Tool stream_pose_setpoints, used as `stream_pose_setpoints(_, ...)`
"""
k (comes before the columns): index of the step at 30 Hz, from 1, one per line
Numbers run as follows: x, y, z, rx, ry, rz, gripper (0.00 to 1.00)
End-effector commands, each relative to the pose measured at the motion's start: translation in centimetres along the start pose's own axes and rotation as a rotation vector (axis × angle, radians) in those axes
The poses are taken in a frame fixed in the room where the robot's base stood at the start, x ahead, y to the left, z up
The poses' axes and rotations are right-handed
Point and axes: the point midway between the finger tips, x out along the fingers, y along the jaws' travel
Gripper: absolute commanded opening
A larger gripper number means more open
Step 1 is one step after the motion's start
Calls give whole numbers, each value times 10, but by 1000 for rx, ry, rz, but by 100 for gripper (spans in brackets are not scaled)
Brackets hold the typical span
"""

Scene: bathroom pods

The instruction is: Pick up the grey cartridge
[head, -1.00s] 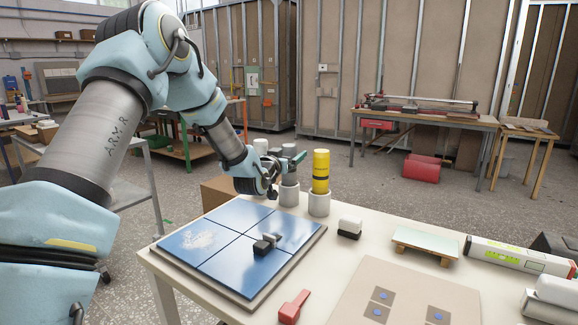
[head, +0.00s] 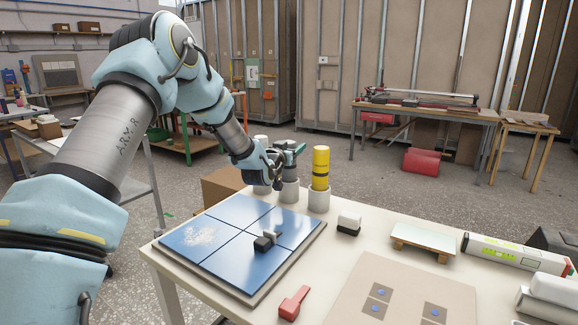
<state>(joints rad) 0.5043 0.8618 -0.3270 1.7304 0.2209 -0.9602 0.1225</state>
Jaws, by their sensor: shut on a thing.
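The grey cartridge (head: 290,173) stands upright at the middle holder (head: 290,191), a white cup at the table's back edge. My gripper (head: 291,152) reaches in from the left and is shut on the cartridge's upper part. The fingers hide some of the cartridge. I cannot tell whether its lower end is clear of the cup.
A white-topped cartridge (head: 260,139) is behind my gripper on the left. Blue tiles (head: 225,255) with a small black-and-grey tool, and a red tool (head: 294,302), lie nearer.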

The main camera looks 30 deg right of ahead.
Motion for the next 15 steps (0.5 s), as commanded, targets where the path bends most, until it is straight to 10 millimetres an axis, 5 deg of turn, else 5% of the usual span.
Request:
stream_pose_setpoints(10,0,0,0,0,0,0,1)
stream_pose_setpoints(15,0,0,0,0,0,0,0)
